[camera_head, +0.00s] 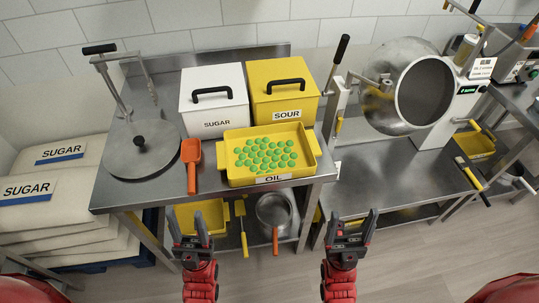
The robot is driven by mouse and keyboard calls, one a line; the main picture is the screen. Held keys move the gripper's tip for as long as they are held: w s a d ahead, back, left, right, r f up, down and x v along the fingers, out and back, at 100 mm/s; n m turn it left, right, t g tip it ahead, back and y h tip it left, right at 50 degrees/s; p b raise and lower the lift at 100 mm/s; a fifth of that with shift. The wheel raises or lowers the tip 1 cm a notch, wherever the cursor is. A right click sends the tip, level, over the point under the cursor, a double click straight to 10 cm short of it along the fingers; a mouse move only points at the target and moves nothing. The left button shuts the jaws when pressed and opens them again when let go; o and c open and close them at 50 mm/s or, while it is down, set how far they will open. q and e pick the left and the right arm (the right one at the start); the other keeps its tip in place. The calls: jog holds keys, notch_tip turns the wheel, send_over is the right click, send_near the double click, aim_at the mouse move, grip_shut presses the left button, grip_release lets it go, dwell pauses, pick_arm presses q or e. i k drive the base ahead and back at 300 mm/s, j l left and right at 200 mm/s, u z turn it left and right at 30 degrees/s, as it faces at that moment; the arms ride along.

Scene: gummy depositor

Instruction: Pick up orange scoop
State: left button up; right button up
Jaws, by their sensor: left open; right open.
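The orange scoop (191,163) lies on the steel table, left of the yellow tray, with its handle pointing toward the front edge. My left gripper (190,226) is open and empty, low in front of the table, below the scoop in the picture. My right gripper (350,224) is open and empty, further right, in front of the table's right corner. Neither gripper touches anything that I can see.
A yellow tray (239,179) marked OIL holds many green gummies. Behind it stand a white SUGAR box (213,100) and a yellow SOUR box (283,93). A round steel lid (141,149) is left of the scoop. Sugar sacks (45,190) are stacked at left.

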aim_at(190, 156)
jog(key=i+l+u, duration=0.1)
jog(key=u, duration=0.35)
jog(key=i+l+u, duration=0.1)
jog(key=u, duration=0.4)
jog(key=k+l, duration=0.05)
jog(key=l, duration=0.05)
